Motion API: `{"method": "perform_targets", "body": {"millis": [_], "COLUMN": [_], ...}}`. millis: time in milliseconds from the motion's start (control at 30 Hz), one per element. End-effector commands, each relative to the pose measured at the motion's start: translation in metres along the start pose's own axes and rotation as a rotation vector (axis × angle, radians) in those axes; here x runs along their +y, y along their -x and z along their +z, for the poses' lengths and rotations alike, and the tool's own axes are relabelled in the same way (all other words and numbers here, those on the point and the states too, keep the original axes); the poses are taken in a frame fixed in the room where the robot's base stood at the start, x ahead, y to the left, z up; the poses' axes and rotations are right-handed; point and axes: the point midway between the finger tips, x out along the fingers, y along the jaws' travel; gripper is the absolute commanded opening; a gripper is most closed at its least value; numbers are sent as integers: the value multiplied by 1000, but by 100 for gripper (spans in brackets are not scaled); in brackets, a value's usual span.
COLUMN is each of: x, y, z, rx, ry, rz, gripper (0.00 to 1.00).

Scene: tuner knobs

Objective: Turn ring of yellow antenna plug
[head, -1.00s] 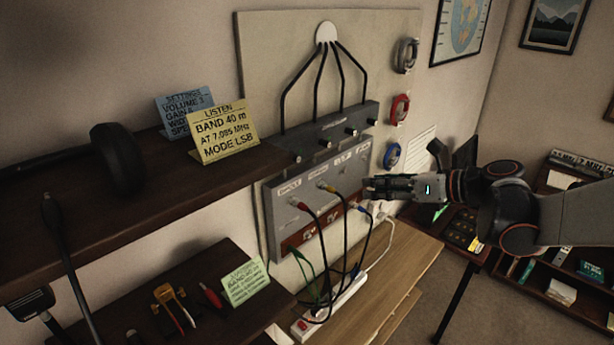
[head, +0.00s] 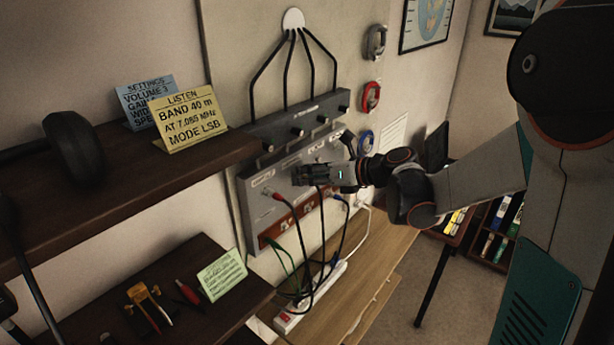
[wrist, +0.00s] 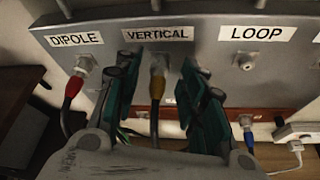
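The yellow antenna plug (wrist: 156,90) sits on the socket under the VERTICAL label of the grey panel (wrist: 205,60). Its metal ring (wrist: 158,66) is at the top, against the socket, and its black cable hangs down. My gripper (wrist: 162,62) is open, with one teal finger on each side of the plug and a visible gap on both sides. In the head view my gripper (head: 318,174) is in front of the panel and hides the yellow plug.
A red plug (wrist: 73,88) is on the DIPOLE socket at left, and a blue plug (wrist: 249,138) hangs low at right. The LOOP socket (wrist: 246,62) is bare. A power strip (head: 310,297) with cables lies below on the wooden bench (head: 380,255).

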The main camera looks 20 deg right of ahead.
Motion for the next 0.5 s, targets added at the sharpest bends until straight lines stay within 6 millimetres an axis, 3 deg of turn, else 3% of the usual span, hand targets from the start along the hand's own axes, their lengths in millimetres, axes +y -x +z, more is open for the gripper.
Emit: {"method": "perform_targets", "body": {"millis": [333, 500], "x": [0, 0], "y": [-4, -4], "z": [0, 0], "rx": [0, 0], "ry": [0, 1], "rz": [0, 0], "gripper": [38, 0]}}
